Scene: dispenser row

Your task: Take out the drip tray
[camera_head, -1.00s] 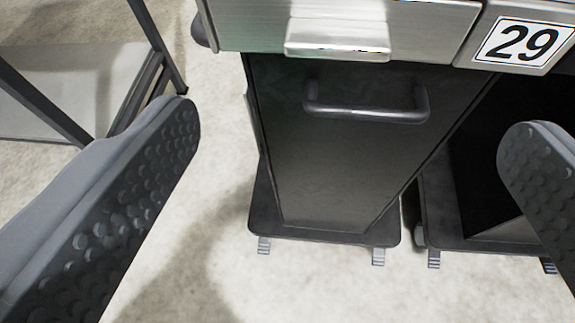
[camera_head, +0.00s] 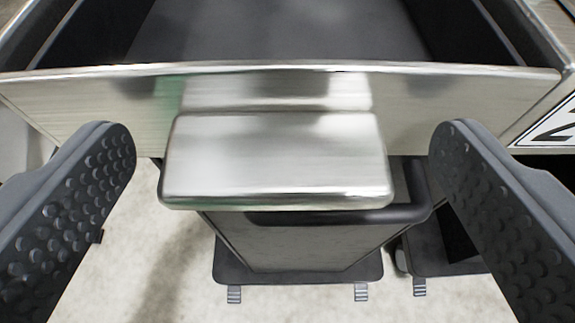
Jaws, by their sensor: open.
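The drip tray (camera_head: 440,105) shows as a brushed-metal front with a dark open inside (camera_head: 290,30) behind it, at the top of the view. A silver block-like handle (camera_head: 275,160) sticks out from the middle of its front towards me. My gripper (camera_head: 283,140) is open, with one dark studded finger on each side of the handle and a gap on both sides. I cannot tell whether the fingertips reach level with the handle in depth. Nothing is held.
Below stands a dark bin or cabinet (camera_head: 290,245) with a black bar handle (camera_head: 345,215), partly hidden by the silver handle. It rests on a dark footed base (camera_head: 300,275). A number plate (camera_head: 553,128) is at the right edge.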

